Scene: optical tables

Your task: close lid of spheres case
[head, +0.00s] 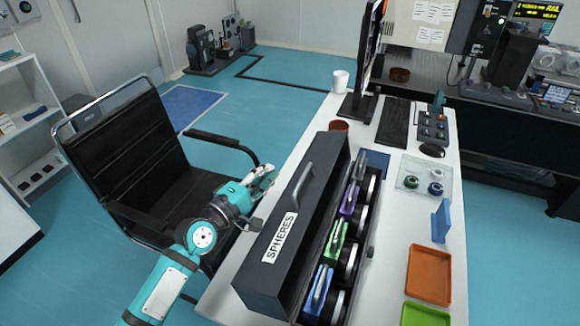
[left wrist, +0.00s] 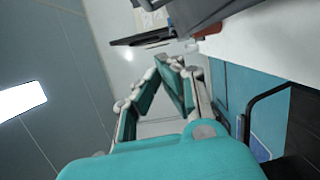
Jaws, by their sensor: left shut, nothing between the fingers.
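The spheres case (head: 362,262) is a long dark box on the white table. Its lid (head: 283,222), with a white SPHERES label and a grey handle, stands raised along the left side, so the case is open. Inside are purple, green and blue holders with handles and several round dark-and-pale pieces. My left gripper (head: 263,177) is shut and empty, at the table's left edge, left of the lid and apart from it. In the left wrist view its fingers (left wrist: 171,64) come together, with a dark part of what seems the case at the top. My right gripper is not in view.
A black chair (head: 140,145) stands close behind my left arm. On the table are a clear tray (head: 410,176), an orange tray (head: 429,273), a green tray (head: 425,315), a blue block (head: 441,221), a reddish cup (head: 339,127), a keyboard (head: 394,121) and a monitor (head: 368,60).

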